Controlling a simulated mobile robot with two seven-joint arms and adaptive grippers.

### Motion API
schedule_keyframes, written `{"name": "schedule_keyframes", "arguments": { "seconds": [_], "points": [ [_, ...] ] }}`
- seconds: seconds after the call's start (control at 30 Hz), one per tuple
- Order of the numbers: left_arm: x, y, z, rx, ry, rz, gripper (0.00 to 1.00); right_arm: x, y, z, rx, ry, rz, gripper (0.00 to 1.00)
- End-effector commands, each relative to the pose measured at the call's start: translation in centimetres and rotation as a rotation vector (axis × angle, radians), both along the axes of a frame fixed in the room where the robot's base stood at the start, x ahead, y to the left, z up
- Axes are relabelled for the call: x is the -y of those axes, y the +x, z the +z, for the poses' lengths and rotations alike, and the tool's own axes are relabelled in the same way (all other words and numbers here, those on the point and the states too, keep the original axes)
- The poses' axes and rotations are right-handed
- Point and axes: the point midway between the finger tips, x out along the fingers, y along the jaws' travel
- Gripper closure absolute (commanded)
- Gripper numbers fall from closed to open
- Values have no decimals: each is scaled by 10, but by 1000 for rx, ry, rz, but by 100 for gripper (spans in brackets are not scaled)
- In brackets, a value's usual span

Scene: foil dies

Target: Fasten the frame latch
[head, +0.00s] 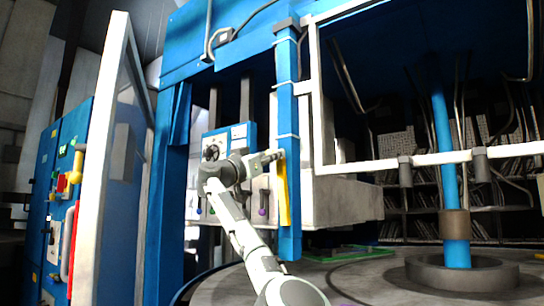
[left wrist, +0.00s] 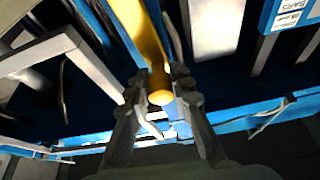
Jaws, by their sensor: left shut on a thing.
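The frame latch shows as a yellow bar (head: 283,195) along the blue post (head: 288,110) at the edge of the white frame (head: 316,100). In the head view my left gripper (head: 275,156) reaches the bar's upper part from the left. In the left wrist view the yellow bar (left wrist: 142,32) runs down from the top between the two fingers of my left gripper (left wrist: 158,80), which is shut on it. The bar's round end shows between the fingers. How the latch meets its catch cannot be made out. My right gripper is not in view.
A white-edged door panel (head: 104,150) stands open at the left, beside a blue control cabinet (head: 57,190) with coloured controls. A blue column (head: 446,150) rises from a round table (head: 375,282) at the right. Hoses and pipes hang behind the frame.

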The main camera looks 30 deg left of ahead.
Motion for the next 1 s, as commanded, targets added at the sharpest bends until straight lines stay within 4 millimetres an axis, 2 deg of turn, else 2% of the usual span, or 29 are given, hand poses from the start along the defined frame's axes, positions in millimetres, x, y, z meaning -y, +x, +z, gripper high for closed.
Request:
{"name": "schedule_keyframes", "arguments": {
  "seconds": [0.27, 0.4, 0.73, 0.87, 1.0],
  "points": [
    [-2, 0, -2, -2, -7, 2, 100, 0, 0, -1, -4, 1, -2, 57],
    [-5, 1, -5, -7, -33, 4, 100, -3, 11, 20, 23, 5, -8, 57],
    [-16, 2, -5, -17, -184, 5, 100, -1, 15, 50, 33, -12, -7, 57],
    [-21, 2, -6, -23, -269, 3, 100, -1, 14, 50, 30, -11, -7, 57],
    [-28, 3, -8, -32, -376, 2, 100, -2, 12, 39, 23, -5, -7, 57]
  ]
}}
